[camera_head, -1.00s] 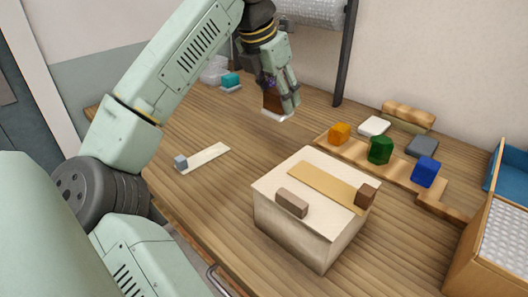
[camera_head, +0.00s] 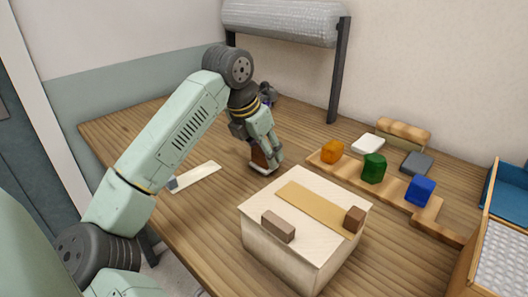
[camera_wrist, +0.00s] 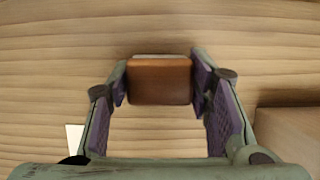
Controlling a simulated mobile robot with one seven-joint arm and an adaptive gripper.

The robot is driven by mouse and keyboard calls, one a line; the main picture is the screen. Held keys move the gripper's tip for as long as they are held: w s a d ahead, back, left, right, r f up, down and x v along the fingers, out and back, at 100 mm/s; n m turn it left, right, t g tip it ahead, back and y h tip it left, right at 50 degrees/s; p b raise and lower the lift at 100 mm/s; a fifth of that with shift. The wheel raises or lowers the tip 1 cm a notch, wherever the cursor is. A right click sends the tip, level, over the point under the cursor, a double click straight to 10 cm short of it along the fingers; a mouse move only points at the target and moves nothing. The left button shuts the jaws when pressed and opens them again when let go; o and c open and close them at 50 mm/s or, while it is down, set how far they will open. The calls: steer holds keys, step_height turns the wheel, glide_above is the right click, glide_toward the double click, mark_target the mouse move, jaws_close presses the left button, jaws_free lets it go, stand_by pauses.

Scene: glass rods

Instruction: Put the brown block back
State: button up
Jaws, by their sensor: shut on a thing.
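My gripper (camera_head: 262,153) is shut on a reddish-brown block (camera_head: 258,158), held over the table just behind the pale box. A thin white piece (camera_head: 262,170) shows at the block's lower end. Whether it touches the table I cannot tell. In the wrist view the brown block (camera_wrist: 159,80) sits between both fingers, with a thin white edge along its far side. Two other brown blocks lie on the pale box (camera_head: 272,245): a long one (camera_head: 278,227) at its front left and a small one (camera_head: 354,219) at its right, by a tan strip (camera_head: 310,205).
A stepped wooden board (camera_head: 395,188) carries orange (camera_head: 332,152), green (camera_head: 374,168) and blue (camera_head: 420,191) blocks. White (camera_head: 368,144) and grey (camera_head: 417,164) slabs lie behind. A white strip (camera_head: 197,176) lies left of my gripper. A bubble-wrap roll (camera_head: 282,22) stands at the back.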

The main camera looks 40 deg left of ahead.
steer(key=shift+f, duration=0.35)
steer(key=shift+f, duration=0.1)
steer(key=shift+f+b, duration=0.15)
steer(key=shift+b, duration=0.15)
steer(key=o, duration=1)
steer(key=shift+r+p, duration=0.25)
steer(key=shift+p, duration=0.05)
steer(key=b+v, duration=0.1)
steer(key=v, duration=1.1)
